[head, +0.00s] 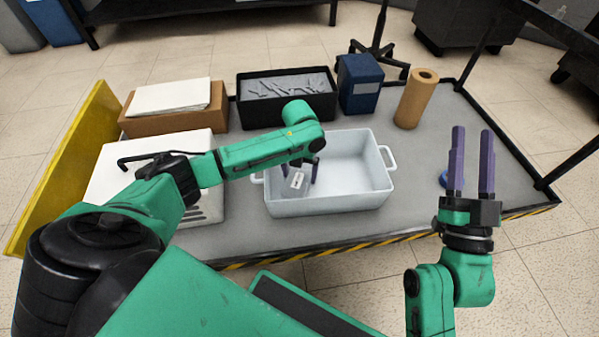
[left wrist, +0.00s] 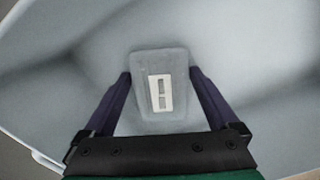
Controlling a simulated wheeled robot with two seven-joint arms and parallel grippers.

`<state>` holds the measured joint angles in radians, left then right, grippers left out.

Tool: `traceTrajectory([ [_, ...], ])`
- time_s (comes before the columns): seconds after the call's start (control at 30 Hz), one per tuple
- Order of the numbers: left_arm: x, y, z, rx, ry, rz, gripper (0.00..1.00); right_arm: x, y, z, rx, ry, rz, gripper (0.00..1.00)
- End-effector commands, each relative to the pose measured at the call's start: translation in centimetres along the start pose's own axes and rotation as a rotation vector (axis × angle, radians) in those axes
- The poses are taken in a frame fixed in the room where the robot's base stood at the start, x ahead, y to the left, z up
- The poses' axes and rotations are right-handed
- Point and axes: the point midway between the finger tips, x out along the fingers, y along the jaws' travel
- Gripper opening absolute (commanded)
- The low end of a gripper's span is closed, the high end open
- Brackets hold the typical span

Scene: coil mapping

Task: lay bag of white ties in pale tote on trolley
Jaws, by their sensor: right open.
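The pale tote (head: 338,203) stands on the grey trolley (head: 410,210), near its front edge. A small greyish bag with a white label (head: 294,184), seemingly the bag of white ties, is inside the left part of the tote. My left gripper (head: 299,176) reaches down into the tote with a finger on either side of the bag. In the left wrist view the bag (left wrist: 161,115) lies between the purple fingertips, close to both; I cannot tell whether they press on it. My right gripper (head: 472,160) is open and empty, pointing up at the right.
A black bin of grey pieces (head: 240,110), a blue box (head: 360,82) and a brown roll (head: 416,98) stand behind the tote. A brown carton (head: 165,125) and a white case (head: 205,150) are at left. A blue round item (head: 443,180) sits behind my right gripper.

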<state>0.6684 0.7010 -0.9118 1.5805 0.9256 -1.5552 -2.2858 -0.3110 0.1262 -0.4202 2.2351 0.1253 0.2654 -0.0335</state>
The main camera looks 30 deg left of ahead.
Motion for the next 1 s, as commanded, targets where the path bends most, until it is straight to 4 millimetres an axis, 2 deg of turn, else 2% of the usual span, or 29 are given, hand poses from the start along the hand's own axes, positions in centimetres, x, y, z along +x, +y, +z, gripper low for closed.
traceTrajectory([
  [0.47,-0.8,0.0,0.0,0.001,-0.001,0.000,1.00,0.0,0.0,0.4,0.008,-0.020,0.003,0.50],
  [0.7,-1.7,0.0,0.0,0.000,0.000,0.000,1.00,-3.0,0.0,5.4,0.048,-0.186,0.029,0.50],
  [1.0,-2.9,0.0,0.0,0.000,-0.001,0.000,1.00,-7.1,-0.5,10.1,0.093,-0.362,0.047,0.50],
])
